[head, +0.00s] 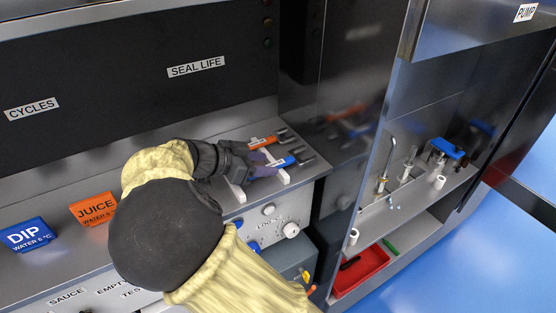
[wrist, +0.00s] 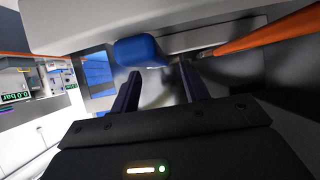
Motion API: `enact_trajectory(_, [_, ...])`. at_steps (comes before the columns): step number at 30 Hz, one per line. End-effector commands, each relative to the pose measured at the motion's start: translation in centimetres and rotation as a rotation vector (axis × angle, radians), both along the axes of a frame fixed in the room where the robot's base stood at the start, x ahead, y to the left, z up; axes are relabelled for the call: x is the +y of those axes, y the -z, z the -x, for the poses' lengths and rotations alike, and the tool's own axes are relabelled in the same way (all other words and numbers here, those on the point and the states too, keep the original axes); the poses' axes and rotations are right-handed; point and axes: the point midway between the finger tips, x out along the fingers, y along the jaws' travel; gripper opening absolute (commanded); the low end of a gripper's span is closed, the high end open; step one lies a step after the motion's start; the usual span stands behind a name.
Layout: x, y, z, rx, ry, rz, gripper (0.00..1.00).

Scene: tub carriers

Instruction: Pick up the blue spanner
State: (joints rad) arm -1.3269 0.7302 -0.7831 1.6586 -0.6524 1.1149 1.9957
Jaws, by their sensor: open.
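The blue spanner (head: 281,163) lies on a white rest on the grey shelf, its metal open end pointing right. The orange spanner (head: 264,142) lies behind it. My gripper (head: 263,162) is open at the blue spanner's left end, and its dark purple fingers hide part of the handle. In the wrist view, the blue handle (wrist: 139,51) is just beyond the fingertips of my gripper (wrist: 160,68), closer to the left finger. The orange handle (wrist: 268,34) runs off to the right there. I cannot tell whether the fingers touch the blue handle.
White rests (head: 236,191) stand on the shelf beneath the spanners. A dark cabinet wall (head: 345,125) rises close on the right. Orange JUICE (head: 94,209) and blue DIP (head: 27,236) signs stand at left. A red tray (head: 360,271) is low on the right.

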Motion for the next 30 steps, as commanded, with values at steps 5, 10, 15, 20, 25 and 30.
enact_trajectory(5, [-1.25, 0.74, -0.84, -0.001, 0.0, 0.001, 0.45])
enact_trajectory(10, [-1.24, 0.87, -0.87, 0.0, -0.001, 0.0, 0.45])
enact_trajectory(15, [-1.23, 0.85, -0.87, 0.0, -0.001, 0.0, 0.45])
enact_trajectory(20, [-1.23, 0.83, -0.87, 0.0, -0.001, 0.0, 0.45])
enact_trajectory(25, [-1.23, 0.83, -0.87, -0.001, 0.0, -0.001, 0.16])
enact_trajectory(30, [-1.25, 0.77, -0.89, -0.002, 0.0, 0.0, 0.0])
